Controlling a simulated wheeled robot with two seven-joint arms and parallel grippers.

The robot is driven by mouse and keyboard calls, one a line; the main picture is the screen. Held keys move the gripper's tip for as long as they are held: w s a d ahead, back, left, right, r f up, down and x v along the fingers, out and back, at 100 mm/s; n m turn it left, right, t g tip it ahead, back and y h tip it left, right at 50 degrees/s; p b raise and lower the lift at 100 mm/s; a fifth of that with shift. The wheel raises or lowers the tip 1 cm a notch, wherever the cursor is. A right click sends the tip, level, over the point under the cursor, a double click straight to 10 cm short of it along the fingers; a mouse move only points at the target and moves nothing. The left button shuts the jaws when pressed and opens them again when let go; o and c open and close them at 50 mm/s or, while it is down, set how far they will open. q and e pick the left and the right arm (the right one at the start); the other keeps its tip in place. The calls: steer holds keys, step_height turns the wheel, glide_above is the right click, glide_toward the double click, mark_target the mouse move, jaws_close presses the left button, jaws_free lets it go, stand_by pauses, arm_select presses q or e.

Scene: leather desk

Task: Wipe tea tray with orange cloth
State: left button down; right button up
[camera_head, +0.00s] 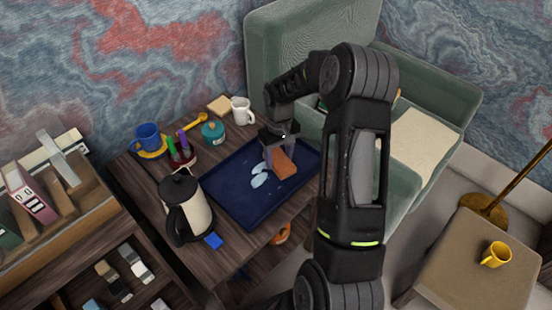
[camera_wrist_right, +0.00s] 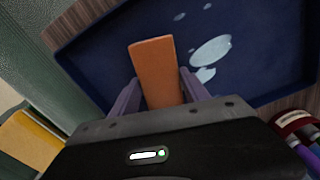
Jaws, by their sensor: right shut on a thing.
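The dark blue tea tray (camera_head: 240,205) lies on the wooden table, with pale, wet-looking spots (camera_head: 260,176) near its middle. The orange cloth (camera_head: 285,165) looks like a folded block. My right gripper (camera_head: 279,153) is over the tray and shut on the cloth, just right of the spots. In the right wrist view the cloth (camera_wrist_right: 156,72) stands out between the two purple-grey fingers, with the spots (camera_wrist_right: 211,51) to its right on the tray (camera_wrist_right: 105,45). I cannot tell whether the cloth touches the tray. My left gripper is not in view.
A pen holder (camera_head: 181,155), blue cup (camera_head: 147,139), teal pot (camera_head: 212,132) and white mug (camera_head: 241,110) stand behind. A green armchair (camera_head: 290,45) is close on the right.

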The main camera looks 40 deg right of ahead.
mark_target(259, 172)
stand_by(0.6)
steer(key=shift+s+a+f, duration=0.1)
steer(key=shift+s+a, duration=0.05)
steer(key=shift+a, duration=0.65)
steer(key=shift+s+a+f, duration=0.1)
steer(key=shift+a, duration=0.7)
steer(key=shift+a, duration=0.15)
steer(key=shift+s+a+r+b, duration=0.15)
steer(key=shift+a+b, duration=0.15)
steer(key=shift+a, duration=1.2)
steer(key=shift+w+r, duration=0.1)
steer(key=shift+w, duration=1.2)
